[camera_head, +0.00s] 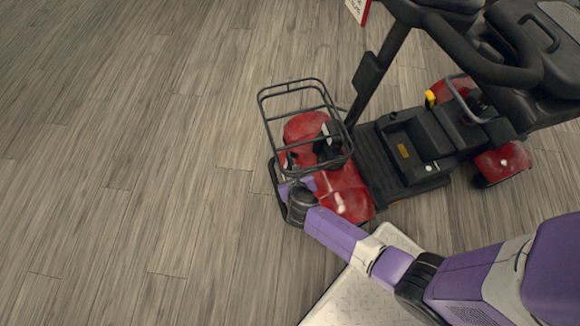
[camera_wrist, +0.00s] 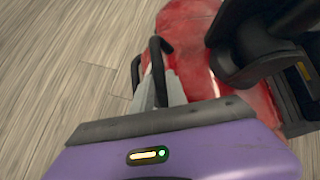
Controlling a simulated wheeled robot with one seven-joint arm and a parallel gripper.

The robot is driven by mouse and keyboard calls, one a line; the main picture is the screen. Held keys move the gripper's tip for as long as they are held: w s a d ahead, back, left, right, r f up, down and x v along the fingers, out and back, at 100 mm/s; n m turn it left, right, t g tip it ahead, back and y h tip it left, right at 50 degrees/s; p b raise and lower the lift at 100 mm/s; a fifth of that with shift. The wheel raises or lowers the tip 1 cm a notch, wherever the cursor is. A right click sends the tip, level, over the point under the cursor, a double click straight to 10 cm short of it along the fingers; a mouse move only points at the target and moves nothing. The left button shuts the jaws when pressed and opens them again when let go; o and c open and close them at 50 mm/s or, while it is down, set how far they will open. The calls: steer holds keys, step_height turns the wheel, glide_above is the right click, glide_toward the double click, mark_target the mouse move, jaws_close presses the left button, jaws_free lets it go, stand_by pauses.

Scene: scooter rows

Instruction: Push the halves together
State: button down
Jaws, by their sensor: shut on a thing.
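The scooter's front half has a red shell (camera_head: 345,190), a black wire basket (camera_head: 292,84) and a black bumper bar (camera_head: 273,172) at its nose. The rear half has a black body (camera_head: 428,135) and red rear fenders (camera_head: 503,160). The halves sit in line; I cannot tell whether a gap lies between them. My gripper (camera_head: 290,186) is at the nose, below the basket, partly hidden by my wrist. In the wrist view, my gripper (camera_wrist: 168,88) is shut on the black bumper bar (camera_wrist: 157,62), beside the red shell (camera_wrist: 188,35).
The steering column (camera_head: 382,70) leans up toward dark handlebars (camera_head: 480,60), which cover part of the rear half. A pale textured plate (camera_head: 350,295) lies at the bottom, beneath my arm. The wooden floor (camera_head: 120,150) to the left is clear.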

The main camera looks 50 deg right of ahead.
steer(key=shift+s+d, duration=0.1)
steer(key=shift+d, duration=0.1)
steer(key=shift+d, duration=0.1)
steer(key=c, duration=1.3)
jaws_free()
steer(key=shift+r, duration=0.1)
steer(key=p+v, duration=0.3)
steer(key=v, duration=0.2)
steer(key=shift+s+a+r, duration=0.1)
steer(key=shift+s+a, duration=0.2)
steer(key=shift+s, duration=0.05)
steer(key=shift+s+a+p, duration=0.25)
steer(key=shift+s+a, duration=1.6)
steer(key=shift+s, duration=0.25)
steer(key=shift+s+a+p, duration=0.25)
steer(key=shift+s+a, duration=1.65)
steer(key=shift+s, duration=0.2)
